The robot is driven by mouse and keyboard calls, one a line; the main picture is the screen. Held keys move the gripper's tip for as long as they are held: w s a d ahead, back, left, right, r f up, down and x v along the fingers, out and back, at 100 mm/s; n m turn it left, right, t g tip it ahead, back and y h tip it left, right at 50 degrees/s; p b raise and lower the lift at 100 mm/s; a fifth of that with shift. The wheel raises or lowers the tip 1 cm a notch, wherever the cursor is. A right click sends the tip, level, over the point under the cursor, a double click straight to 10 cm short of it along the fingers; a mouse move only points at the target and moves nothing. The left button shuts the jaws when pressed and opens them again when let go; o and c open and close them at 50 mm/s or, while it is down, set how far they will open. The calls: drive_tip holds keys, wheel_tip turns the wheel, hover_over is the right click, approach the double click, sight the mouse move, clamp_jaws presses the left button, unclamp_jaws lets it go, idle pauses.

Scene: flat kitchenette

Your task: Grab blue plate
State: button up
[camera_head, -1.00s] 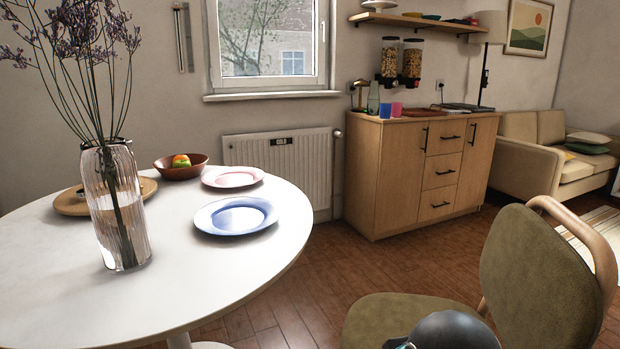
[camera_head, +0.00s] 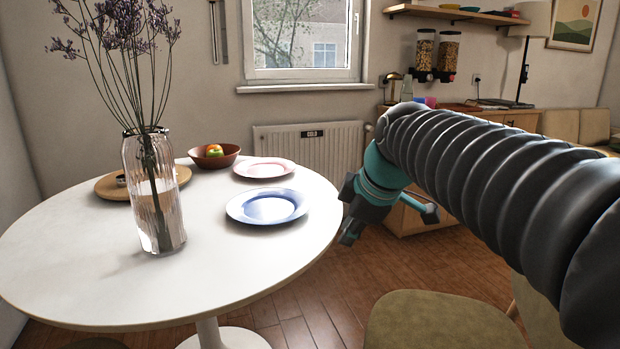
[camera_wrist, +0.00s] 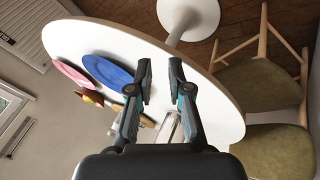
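The blue plate (camera_head: 267,207) lies flat on the white round table (camera_head: 110,290), near its right edge. It also shows in the wrist view (camera_wrist: 108,72), left of the fingers. My gripper (camera_head: 352,222) is just off the table's right edge in the head view, to the right of the plate and apart from it. In the wrist view my gripper's two fingers (camera_wrist: 159,85) stand apart with a gap between them. Nothing is held.
A pink plate (camera_head: 264,168) and a brown bowl with fruit (camera_head: 214,155) lie behind the blue plate. A glass vase with dried flowers (camera_head: 153,190) stands to the left, before a wooden tray (camera_head: 110,187). Chairs (camera_head: 440,322) stand at the lower right.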

sight(291, 217)
drive_tip(key=w+a+r+n+y, duration=0.1)
drive_tip(key=w+a+r+n, duration=0.1)
drive_tip(key=w+n, duration=0.3)
drive_tip(key=w+a+r+n, duration=0.2)
drive_tip(key=w+a+n, duration=0.1)
drive_tip(key=w+n, duration=0.2)
drive_tip(key=shift+w+a+r+y, duration=0.3)
drive_tip(key=shift+w+y, duration=0.1)
drive_tip(key=shift+w, duration=0.85)
drive_tip(key=x, duration=1.3)
drive_tip(key=shift+w+f, duration=0.1)
drive_tip(key=shift+f, duration=0.3)
clamp_jaws()
